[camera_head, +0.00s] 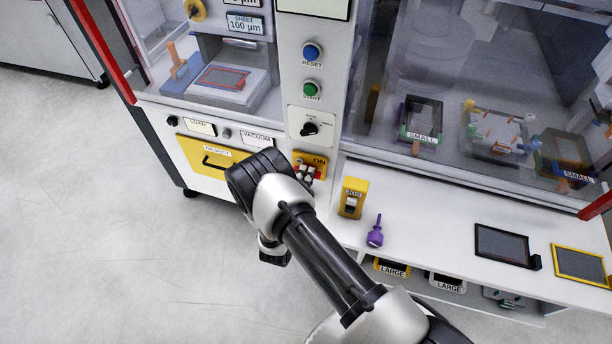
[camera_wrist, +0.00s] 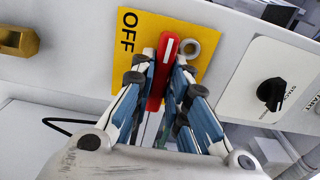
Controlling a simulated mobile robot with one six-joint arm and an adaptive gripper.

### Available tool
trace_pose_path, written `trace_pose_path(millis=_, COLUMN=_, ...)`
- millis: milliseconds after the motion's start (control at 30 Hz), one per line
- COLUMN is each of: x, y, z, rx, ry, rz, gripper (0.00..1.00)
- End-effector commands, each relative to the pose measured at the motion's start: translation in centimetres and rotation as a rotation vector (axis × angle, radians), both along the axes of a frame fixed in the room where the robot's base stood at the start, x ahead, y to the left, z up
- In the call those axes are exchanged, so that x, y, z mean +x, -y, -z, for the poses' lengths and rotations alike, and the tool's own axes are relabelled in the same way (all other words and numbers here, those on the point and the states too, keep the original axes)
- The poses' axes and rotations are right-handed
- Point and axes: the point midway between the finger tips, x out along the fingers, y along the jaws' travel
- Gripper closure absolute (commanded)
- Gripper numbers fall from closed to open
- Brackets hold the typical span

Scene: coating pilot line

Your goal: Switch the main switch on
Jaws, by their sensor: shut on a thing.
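The main switch is a red handle (camera_wrist: 166,60) with a white mark near its tip, on a yellow plate (camera_wrist: 138,55) on the machine's front panel. In the wrist view the word OFF stands left of the handle and a grey ring right of it. In the head view the plate (camera_head: 319,159) shows the word ON; its lower part is hidden by my gripper (camera_head: 306,174). My gripper (camera_wrist: 168,77) is shut on the red handle, with blue-padded fingers on both sides. I cannot tell the handle's exact switch position.
A black rotary knob (camera_head: 309,130) and green (camera_head: 312,89) and blue (camera_head: 312,53) buttons sit above the switch. A yellow drawer (camera_head: 190,153) is at left. A yellow box (camera_head: 352,198) and a purple tool (camera_head: 376,234) stand on the shelf at right.

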Motion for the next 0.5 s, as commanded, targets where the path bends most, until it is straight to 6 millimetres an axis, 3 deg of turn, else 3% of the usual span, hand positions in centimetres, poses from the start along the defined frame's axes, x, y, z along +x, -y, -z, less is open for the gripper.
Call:
trace_pose_path(millis=267, x=-0.01, y=0.01, z=0.05, rx=0.031, ry=0.011, rz=0.000, gripper=1.00)
trace_pose_path(millis=500, x=-0.03, y=0.01, z=0.17, rx=0.350, ry=0.127, rz=0.000, gripper=1.00)
